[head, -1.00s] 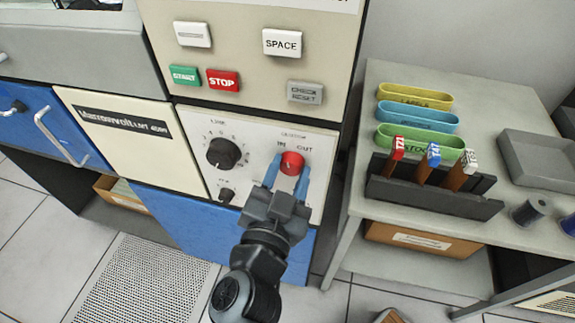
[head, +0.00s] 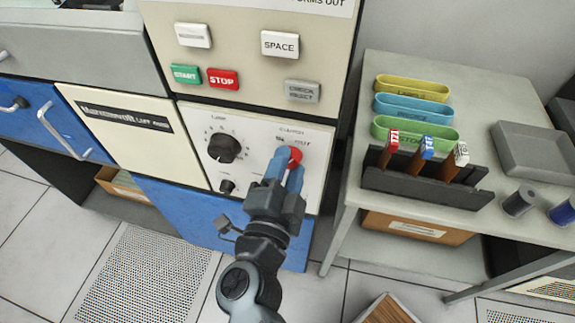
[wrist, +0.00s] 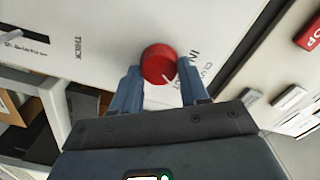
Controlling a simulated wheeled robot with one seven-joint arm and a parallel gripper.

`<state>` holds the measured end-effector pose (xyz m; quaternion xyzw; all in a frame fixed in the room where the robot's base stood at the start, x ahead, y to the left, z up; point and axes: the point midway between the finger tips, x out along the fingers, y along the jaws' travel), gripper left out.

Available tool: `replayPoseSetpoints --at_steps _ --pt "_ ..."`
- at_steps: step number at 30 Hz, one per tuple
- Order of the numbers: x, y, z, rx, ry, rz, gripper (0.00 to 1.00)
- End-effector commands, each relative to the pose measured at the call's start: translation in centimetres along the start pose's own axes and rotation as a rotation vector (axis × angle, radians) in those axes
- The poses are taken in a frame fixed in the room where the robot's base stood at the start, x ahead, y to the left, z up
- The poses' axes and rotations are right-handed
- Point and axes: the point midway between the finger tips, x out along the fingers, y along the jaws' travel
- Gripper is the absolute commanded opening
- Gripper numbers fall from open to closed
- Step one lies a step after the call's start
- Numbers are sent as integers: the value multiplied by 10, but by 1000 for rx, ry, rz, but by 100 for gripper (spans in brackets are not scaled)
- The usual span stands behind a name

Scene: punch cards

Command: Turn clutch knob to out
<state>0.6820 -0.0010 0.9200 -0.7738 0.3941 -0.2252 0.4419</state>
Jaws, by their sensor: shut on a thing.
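The red round clutch knob (head: 296,155) is on the white control panel (head: 314,176), below the "IN" and "OUT" labels. In the wrist view the fingertips (wrist: 160,80) flank the knob. In the head view the fingers hide the knob's lower part and its pointer.
A black dial (head: 224,147) and a small black knob (head: 227,186) are left of the clutch. Green START (head: 186,75) and red STOP (head: 223,79) buttons are above. A grey table (head: 470,75) with a dark stamp rack (head: 425,184) stands to the right.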

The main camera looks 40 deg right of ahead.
Motion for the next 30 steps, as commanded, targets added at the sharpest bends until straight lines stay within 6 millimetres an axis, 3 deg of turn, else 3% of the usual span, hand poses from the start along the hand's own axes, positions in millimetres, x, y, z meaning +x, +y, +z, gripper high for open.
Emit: replayPoseSetpoints --at_steps 16,17,24,30 --pt "0 1 0 26 1 1 14" --pt "0 1 0 26 1 1 46" --pt "0 1 0 25 1 1 68" --pt "0 0 0 24 0 0 68"
